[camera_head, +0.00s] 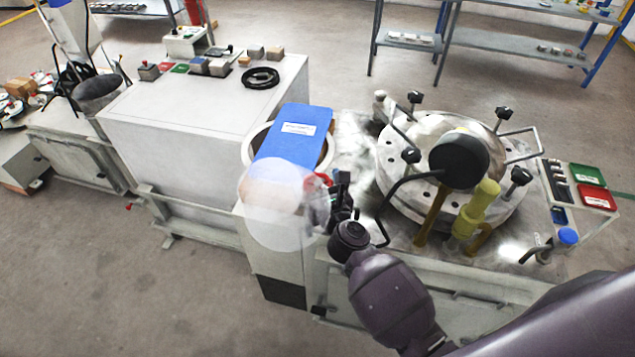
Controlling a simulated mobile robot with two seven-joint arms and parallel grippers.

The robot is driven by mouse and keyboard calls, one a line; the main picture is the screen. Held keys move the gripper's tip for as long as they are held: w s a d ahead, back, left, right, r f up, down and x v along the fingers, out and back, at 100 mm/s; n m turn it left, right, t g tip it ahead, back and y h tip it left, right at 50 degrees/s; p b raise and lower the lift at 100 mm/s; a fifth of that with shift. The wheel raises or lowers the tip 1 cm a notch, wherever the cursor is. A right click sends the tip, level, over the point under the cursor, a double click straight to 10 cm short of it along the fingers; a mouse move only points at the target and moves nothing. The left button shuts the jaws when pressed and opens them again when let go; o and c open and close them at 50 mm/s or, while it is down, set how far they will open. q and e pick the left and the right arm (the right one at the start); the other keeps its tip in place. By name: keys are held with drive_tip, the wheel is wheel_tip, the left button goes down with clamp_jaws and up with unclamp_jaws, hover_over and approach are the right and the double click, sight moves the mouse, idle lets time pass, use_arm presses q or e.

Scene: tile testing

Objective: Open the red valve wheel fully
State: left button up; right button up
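A small red part (318,180), which looks like the rim of the red valve wheel, shows beside the clear cylinder at the front left of the round metal vessel. Most of it is hidden. My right gripper (338,186) is black and reaches up to it at the end of my dark purple arm. Its fingers are at or very close to the red part. I cannot tell whether they touch it or how far apart they are. My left gripper is not in view.
The round metal vessel (395,180) with black clamp knobs stands right of my gripper. A clear cylinder (262,215) and a blue panel (294,137) are close on the left. A white cabinet (200,140) stands further left. Open floor (140,290) lies at the front left.

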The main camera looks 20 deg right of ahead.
drive_tip(key=c, duration=0.7)
drive_tip(key=shift+d+r+n+g+y+p, duration=0.15)
drive_tip(key=shift+n+g+y+p, duration=0.15)
drive_tip(key=shift+n+y+p, duration=0.95)
drive_tip(key=n+y, duration=0.1)
drive_tip(key=y, duration=0.1)
drive_tip(key=n+g+y, duration=0.1)
drive_tip(key=y, duration=0.1)
drive_tip(key=n+g+y+b, duration=0.1)
drive_tip(key=y, duration=0.1)
drive_tip(key=shift+f+n, duration=0.25)
drive_tip(key=shift+r+n+g+y+b, duration=0.1)
drive_tip(key=shift+n+g+y+b, duration=0.3)
drive_tip(key=shift+n+g+y, duration=0.7)
drive_tip(key=o, duration=0.9)
drive_tip(key=shift+c, duration=0.2)
